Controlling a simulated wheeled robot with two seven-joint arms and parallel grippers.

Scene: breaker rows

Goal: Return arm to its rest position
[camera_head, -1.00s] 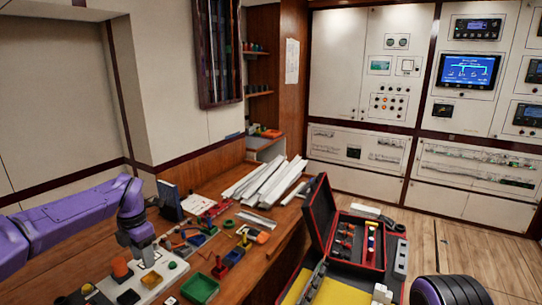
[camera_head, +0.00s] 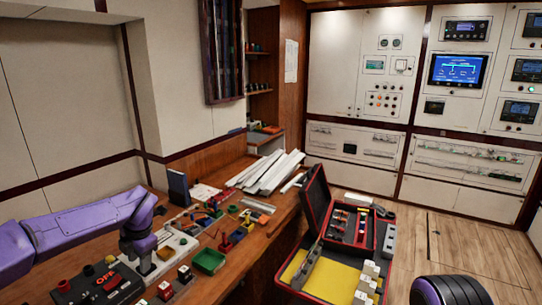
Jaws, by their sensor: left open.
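My purple left arm (camera_head: 80,225) comes in from the left over the wooden bench (camera_head: 225,285). Its wrist bends down and my left gripper (camera_head: 147,266) points at the bench top. It is open, with nothing visible between its fingers. It is beside a black box marked OFF (camera_head: 95,285) and in front of a light plate with sockets (camera_head: 178,246). I cannot tell whether the fingertips touch anything. My right gripper is out of view.
A green tray (camera_head: 208,261) and several small coloured blocks lie right of the gripper. White strips (camera_head: 270,172) are stacked farther back. An open red and black case (camera_head: 318,212) stands right of the bench. Wooden floor (camera_head: 460,240) is clear beyond it.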

